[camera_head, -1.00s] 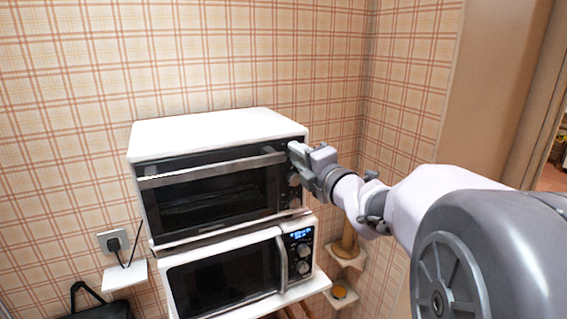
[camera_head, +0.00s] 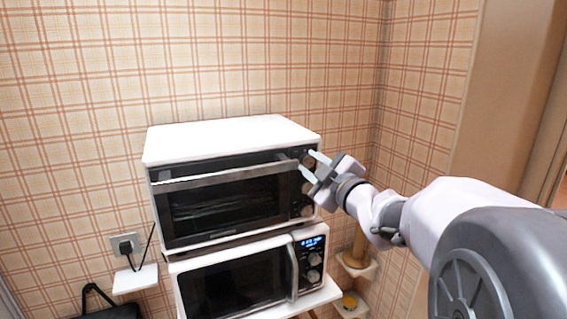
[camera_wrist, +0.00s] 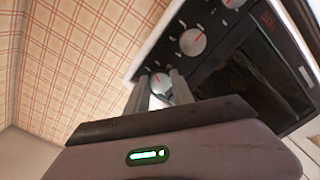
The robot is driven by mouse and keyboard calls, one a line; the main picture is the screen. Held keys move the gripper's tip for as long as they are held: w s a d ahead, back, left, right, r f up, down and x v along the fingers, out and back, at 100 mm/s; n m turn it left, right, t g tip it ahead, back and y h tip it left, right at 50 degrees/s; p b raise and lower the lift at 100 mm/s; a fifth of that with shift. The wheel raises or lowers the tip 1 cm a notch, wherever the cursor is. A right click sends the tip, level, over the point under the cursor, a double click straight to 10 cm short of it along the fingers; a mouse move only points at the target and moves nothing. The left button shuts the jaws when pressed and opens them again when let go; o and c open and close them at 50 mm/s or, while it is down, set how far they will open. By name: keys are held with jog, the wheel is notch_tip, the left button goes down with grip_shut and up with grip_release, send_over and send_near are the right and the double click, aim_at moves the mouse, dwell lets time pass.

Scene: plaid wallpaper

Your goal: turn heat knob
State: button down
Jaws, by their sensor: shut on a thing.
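A white toaster oven (camera_head: 228,138) with a dark glass door stands on top of a microwave. Its black right-hand panel carries a column of knobs. My gripper (camera_head: 308,163) is at the top knob (camera_head: 308,157), with one finger on either side of it. In the wrist view the silver knob (camera_wrist: 160,83) with a red mark sits between the fingertips (camera_wrist: 162,88), and the fingers hide part of it. The gripper is shut on this knob. Another knob (camera_wrist: 192,42) with a red mark shows clear of the fingers.
The microwave (camera_head: 240,275) below has a blue display and its own knobs, on a white shelf. Corner shelves (camera_head: 356,268) with a scratching-post-like column stand at the right. A plug and socket (camera_head: 125,245) are at the left. Plaid wall (camera_head: 80,100) lies behind; space right of the oven is open.

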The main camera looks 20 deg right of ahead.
jog(key=shift+m, duration=1.6)
jog(key=c, duration=1.4)
grip_release()
jog(key=shift+o, duration=0.2)
jog(key=s+p, duration=0.1)
jog(key=s, duration=1.6)
jog(key=shift+s+d+p, duration=0.2)
jog(key=shift+d+p, duration=0.05)
jog(key=shift+p, duration=0.05)
